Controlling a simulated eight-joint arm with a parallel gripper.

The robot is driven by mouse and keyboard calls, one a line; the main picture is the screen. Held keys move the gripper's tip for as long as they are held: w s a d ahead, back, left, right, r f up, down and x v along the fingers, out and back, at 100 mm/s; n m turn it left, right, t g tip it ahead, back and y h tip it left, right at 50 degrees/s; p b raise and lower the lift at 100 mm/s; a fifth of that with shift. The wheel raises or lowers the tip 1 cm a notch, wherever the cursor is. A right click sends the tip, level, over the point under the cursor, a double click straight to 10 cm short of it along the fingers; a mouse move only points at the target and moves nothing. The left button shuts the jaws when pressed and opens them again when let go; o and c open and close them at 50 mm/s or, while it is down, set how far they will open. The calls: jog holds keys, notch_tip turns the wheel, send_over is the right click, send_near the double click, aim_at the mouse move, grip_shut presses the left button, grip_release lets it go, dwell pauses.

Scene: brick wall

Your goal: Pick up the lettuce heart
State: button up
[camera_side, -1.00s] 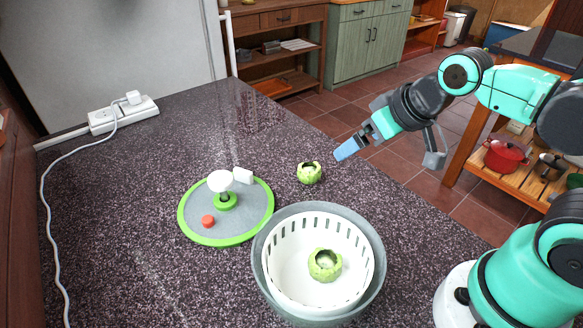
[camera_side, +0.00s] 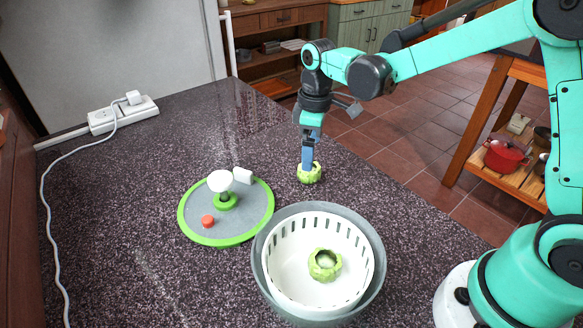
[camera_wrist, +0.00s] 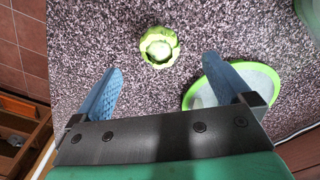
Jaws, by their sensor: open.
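A green lettuce heart (camera_side: 310,174) sits on the dark speckled counter behind the salad spinner bowl. It also shows in the wrist view (camera_wrist: 159,46), just beyond the gap between the fingers. My gripper (camera_side: 308,168) points down at this lettuce heart, its blue fingertips overlapping it in the side view. In the wrist view my gripper (camera_wrist: 168,72) is open with nothing between its fingers. I cannot tell whether a finger touches the lettuce. A second lettuce heart (camera_side: 325,265) lies inside the white basket (camera_side: 283,252) of the spinner.
The grey spinner bowl (camera_side: 261,282) stands in front of the free lettuce heart. The green-rimmed lid (camera_side: 186,222) with its knob lies to the left. A power strip (camera_side: 123,114) and white cable are at the far left. The counter's right edge is near.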

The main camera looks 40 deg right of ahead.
jog(key=shift+w+f, duration=0.2)
jog(key=shift+f, duration=3.05)
jog(key=c, duration=1.3)
jog(key=shift+r, duration=0.2)
notch_tip(320, 180, up, 20)
jog(key=shift+f, duration=0.1)
